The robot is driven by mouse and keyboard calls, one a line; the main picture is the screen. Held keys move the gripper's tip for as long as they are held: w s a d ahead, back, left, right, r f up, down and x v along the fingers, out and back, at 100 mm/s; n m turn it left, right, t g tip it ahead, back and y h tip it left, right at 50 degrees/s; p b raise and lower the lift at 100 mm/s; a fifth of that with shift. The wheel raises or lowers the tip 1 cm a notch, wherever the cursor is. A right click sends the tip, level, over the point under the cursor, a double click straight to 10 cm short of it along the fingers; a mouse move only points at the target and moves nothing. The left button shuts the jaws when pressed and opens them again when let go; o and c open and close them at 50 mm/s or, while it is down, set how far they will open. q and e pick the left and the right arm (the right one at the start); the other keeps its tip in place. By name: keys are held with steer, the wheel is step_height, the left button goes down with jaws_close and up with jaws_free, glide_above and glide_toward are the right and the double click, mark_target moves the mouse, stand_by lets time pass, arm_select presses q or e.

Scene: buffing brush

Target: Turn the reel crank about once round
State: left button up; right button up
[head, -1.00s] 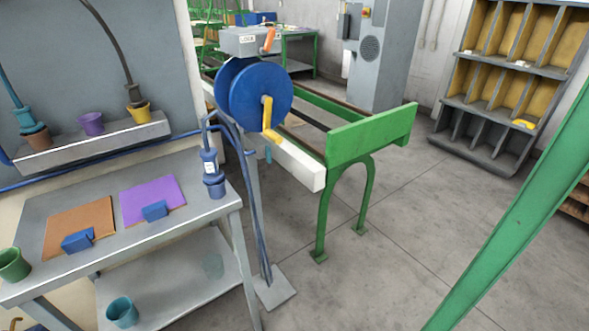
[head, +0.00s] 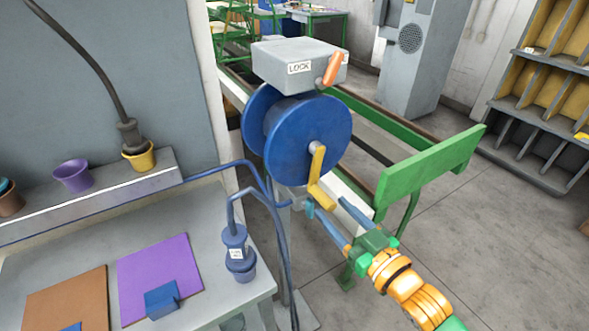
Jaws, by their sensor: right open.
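The blue reel (head: 309,137) stands on a post under a grey box marked LOCK (head: 298,62). Its yellow crank (head: 318,176) hangs down from the hub, with the handle at the lower end. An orange lever (head: 332,69) sits at the box's right side. My right gripper (head: 326,207) comes in from the lower right. Its two blue fingers are spread apart and empty, close to the lower end of the crank. I cannot tell whether a finger touches the handle. My left gripper is out of view.
A grey bench (head: 222,213) at the left holds a purple mat (head: 160,265), a brown mat (head: 70,300) and a blue plug-like device (head: 238,254). Blue hoses run beside the reel post. A green frame (head: 428,170) stands behind my right gripper. Open floor lies to the right.

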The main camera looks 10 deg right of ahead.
mark_target(318, 194)
steer(key=shift+w+a+r, duration=0.15)
steer(key=shift+a+r, duration=0.2)
steer(key=shift+r, duration=0.4)
steer(key=p+x, duration=0.1)
steer(key=x, duration=0.4)
steer(key=shift+w+a+f, duration=0.1)
steer(key=shift+w+a, duration=0.05)
jaws_close()
stand_by(0.7)
